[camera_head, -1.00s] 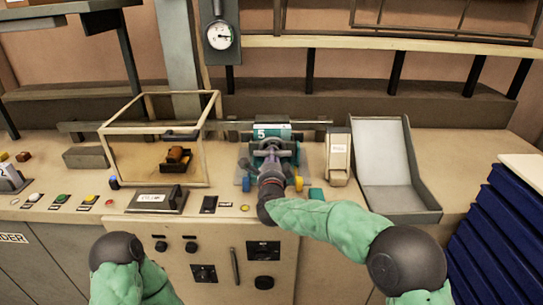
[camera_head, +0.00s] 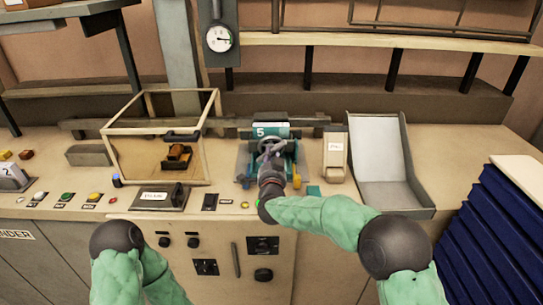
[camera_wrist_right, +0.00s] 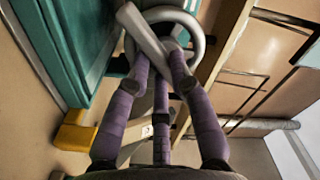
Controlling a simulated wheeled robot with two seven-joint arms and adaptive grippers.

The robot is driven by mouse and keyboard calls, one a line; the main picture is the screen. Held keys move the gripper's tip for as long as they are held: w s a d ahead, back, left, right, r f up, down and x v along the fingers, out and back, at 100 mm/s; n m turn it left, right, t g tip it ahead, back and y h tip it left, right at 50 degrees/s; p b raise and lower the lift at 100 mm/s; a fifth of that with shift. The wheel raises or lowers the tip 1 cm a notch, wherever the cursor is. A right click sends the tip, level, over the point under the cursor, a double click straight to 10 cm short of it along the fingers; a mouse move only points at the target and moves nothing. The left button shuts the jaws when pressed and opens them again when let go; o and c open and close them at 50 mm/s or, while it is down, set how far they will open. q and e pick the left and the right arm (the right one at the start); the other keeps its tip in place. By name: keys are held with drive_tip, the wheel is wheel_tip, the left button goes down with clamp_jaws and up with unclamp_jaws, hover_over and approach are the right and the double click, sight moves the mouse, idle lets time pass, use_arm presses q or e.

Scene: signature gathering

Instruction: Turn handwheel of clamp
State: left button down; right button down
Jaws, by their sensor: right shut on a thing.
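The clamp (camera_head: 262,131) is a teal device marked 5 in the middle of the bench. Its grey handwheel shows as a ring with a bar (camera_wrist_right: 163,30) in the right wrist view. My right gripper (camera_head: 269,160) reaches the front of the clamp, and its purple fingers (camera_wrist_right: 161,75) are shut on the handwheel. In the head view the gripper and wrist hide much of the handwheel. My left arm shows at the bottom left, but its gripper is out of the picture.
A glass-sided box with a wooden frame (camera_head: 104,158) stands left of the clamp. A small cream box (camera_head: 335,160) and a grey sloped tray (camera_head: 381,165) stand to the right. Buttons and a labelled block (camera_head: 158,197) line the front. Blue drawers (camera_head: 500,240) are at far right.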

drive_tip(key=shift+f, duration=0.1)
idle(0.4)
drive_tip(key=c, duration=1.1)
unclamp_jaws()
drive_tip(key=shift+s, duration=0.1)
drive_tip(key=s, duration=1.1)
drive_tip(key=shift+s, duration=0.4)
